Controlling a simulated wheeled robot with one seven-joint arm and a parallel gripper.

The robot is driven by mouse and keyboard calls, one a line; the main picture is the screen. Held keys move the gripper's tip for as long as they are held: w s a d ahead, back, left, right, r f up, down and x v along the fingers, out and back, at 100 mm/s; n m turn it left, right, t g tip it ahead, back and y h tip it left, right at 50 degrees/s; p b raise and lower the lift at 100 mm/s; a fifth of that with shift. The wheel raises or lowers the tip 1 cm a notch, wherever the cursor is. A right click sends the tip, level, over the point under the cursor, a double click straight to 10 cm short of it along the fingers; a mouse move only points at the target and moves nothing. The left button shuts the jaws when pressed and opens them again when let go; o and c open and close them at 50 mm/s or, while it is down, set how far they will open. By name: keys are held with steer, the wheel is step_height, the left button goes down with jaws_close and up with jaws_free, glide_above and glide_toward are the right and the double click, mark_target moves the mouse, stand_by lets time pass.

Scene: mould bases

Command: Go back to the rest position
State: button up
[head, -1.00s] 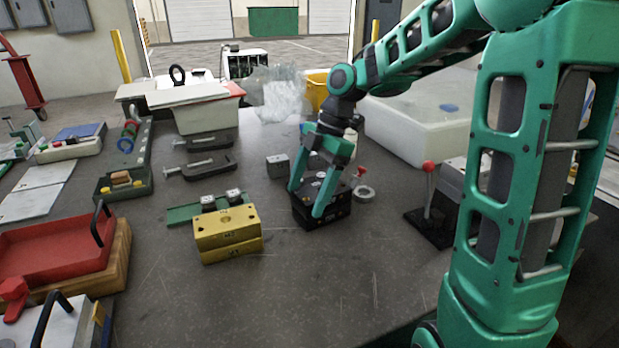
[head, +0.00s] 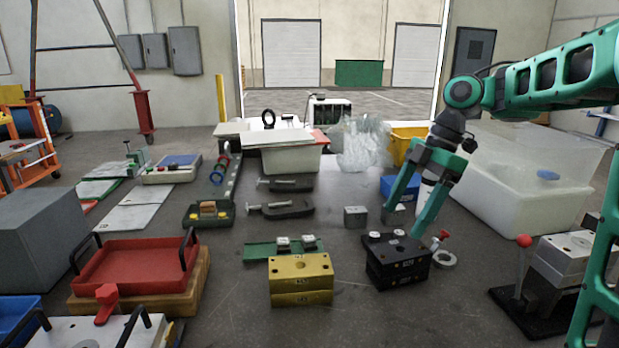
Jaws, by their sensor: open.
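My gripper (head: 402,226) is open, its two green fingers spread apart and pointing down. Whether the right fingertip touches the black block I cannot tell.
A red tray (head: 135,267) on a wooden board is at the left. Clamps (head: 282,208) and a small grey block (head: 355,216) lie behind. A red-knobbed lever press (head: 522,270) and a clear bin (head: 520,195) are at the right. The front middle of the table is clear.

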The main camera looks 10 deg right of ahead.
steer(key=s+d+f+m+h, duration=0.1)
steer(key=s+d+f+m, duration=0.3)
steer(key=s+m, duration=0.4)
steer(key=s+d+f+m+h, duration=0.1)
steer(key=s+d+f+m, duration=0.3)
steer(key=s+m, duration=0.5)
steer(key=s+d+f+m+h, duration=0.2)
steer(key=s+d+f+m, duration=0.1)
steer(key=s+m, duration=0.5)
steer(key=shift+s+d+f+m+t, duration=0.15)
steer(key=shift+s+d+f, duration=0.05)
steer(key=shift+s+d, duration=0.25)
steer(key=shift+s+d+f+m+t, duration=0.15)
steer(key=shift+s+d+f, duration=0.05)
steer(key=shift+s+d, duration=0.25)
steer(key=shift+w+f, duration=0.3)
steer(key=shift+w, duration=0.5)
steer(key=shift+s+r, duration=0.1)
steer(key=shift+s, duration=0.05)
